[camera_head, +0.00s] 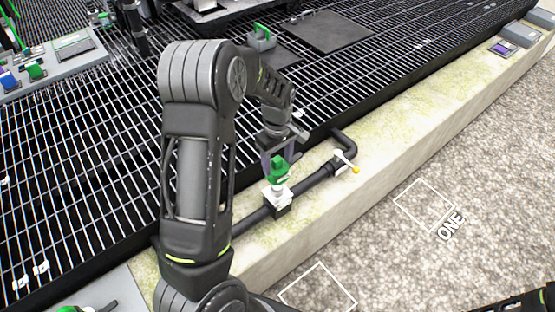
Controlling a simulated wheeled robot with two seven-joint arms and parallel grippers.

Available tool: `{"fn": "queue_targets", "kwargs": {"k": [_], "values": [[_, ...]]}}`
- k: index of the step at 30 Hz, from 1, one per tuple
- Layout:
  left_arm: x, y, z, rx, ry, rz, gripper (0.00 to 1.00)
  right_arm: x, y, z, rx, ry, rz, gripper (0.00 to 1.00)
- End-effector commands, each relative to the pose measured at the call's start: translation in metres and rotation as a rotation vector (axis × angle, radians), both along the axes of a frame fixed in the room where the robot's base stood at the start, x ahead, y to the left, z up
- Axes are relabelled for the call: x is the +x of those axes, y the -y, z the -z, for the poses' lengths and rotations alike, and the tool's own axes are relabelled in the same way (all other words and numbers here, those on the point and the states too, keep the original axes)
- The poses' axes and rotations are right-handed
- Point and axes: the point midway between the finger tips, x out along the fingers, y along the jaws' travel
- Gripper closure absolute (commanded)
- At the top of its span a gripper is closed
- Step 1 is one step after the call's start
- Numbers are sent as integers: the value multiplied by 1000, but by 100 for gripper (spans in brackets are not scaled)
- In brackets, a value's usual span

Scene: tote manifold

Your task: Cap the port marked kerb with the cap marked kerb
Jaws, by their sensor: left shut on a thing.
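My left gripper (279,160) is shut on a green cap (278,174) and points down over the pipe on the kerb. Directly below the cap is a pale port fitting (277,194) on a dark block on the black pipe. The cap looks upright and in line with the port; I cannot tell whether it touches or is seated. No marking on the cap or port can be read. My right gripper is not in view.
The black pipe (315,181) runs along the pale kerb (400,137) to a valve with a yellow-tipped handle (349,165). Black grating (90,180) lies behind. A grey tray (50,62) with blue and green pieces is upper left. Gravel (480,190) is open at right.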

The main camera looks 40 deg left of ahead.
Motion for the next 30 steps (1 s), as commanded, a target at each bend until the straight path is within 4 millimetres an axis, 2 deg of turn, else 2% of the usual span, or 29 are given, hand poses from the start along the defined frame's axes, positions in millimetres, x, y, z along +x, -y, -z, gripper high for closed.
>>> {"fn": "queue_targets", "kwargs": {"k": [1,6,30], "values": [[0,0,8,0,0,0,89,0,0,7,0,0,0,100],[0,0,20,0,0,0,89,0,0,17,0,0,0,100],[0,0,78,0,1,0,89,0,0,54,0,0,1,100]]}}
